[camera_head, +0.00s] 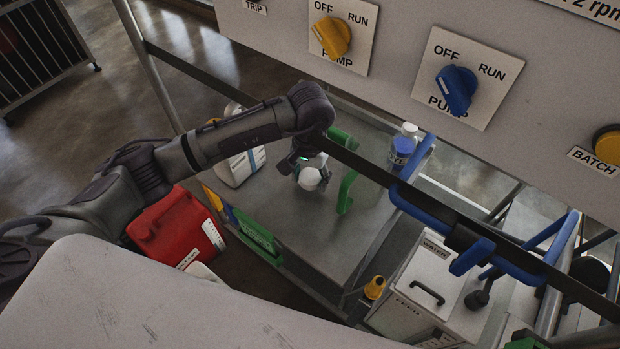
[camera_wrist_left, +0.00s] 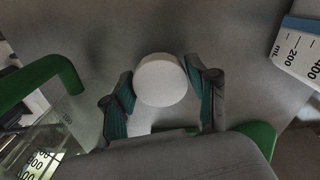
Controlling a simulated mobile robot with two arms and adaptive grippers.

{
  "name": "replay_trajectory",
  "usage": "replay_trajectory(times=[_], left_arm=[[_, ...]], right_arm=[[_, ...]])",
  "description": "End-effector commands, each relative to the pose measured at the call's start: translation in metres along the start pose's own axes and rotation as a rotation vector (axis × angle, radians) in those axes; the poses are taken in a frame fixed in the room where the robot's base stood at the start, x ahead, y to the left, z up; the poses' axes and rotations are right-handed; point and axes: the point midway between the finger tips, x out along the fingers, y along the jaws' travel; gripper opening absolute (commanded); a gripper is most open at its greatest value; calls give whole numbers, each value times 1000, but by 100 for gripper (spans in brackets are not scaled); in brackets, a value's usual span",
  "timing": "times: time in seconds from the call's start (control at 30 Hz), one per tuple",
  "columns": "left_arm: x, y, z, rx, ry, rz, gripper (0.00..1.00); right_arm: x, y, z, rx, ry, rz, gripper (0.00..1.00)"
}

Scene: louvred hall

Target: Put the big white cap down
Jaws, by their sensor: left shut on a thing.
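My left gripper (camera_head: 309,168) is shut on the big white cap (camera_head: 310,179), over the grey tabletop (camera_head: 297,218). In the left wrist view the cap (camera_wrist_left: 161,80) appears as a round white disc between the two teal-padded fingers of the gripper (camera_wrist_left: 163,95). I cannot tell whether the cap touches the tabletop or hangs just above it. My right gripper is not in view.
A green-handled clear jug (camera_wrist_left: 62,128) stands close beside the gripper. A white container with a scale (camera_head: 239,168) is left of it; blue-and-white bottles (camera_head: 402,150) stand at the far right. The tabletop nearer the camera is clear. A red canister (camera_head: 172,232) is at left.

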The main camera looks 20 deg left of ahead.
Motion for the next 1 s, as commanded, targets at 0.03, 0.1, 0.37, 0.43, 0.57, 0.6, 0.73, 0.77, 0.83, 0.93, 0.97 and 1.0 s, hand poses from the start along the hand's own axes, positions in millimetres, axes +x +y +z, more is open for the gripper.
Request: replay_trajectory(times=[0.03,0.1,0.37,0.43,0.57,0.6,0.73,0.77,0.83,0.93,0.97,1.0], left_arm=[[6,0,2,-2,-6,1,0],[15,0,1,-2,-3,1,0],[21,0,0,-1,1,0,0],[22,0,0,-1,1,0,0],[26,0,0,0,1,0,0],[26,0,0,0,0,0,0],[30,0,0,0,0,0,0],[30,0,0,-1,0,-1,0],[32,0,1,-1,0,-1,0],[36,0,1,-2,-2,-1,0],[37,0,2,-2,-3,-1,0],[38,0,2,-2,-4,-2,0]], right_arm=[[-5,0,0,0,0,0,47],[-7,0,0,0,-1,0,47],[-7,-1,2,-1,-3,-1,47],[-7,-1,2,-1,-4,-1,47],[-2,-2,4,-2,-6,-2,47],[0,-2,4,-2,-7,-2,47],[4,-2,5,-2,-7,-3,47],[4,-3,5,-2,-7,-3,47],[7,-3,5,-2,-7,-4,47],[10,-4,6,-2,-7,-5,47],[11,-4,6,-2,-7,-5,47],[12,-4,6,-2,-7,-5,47]])
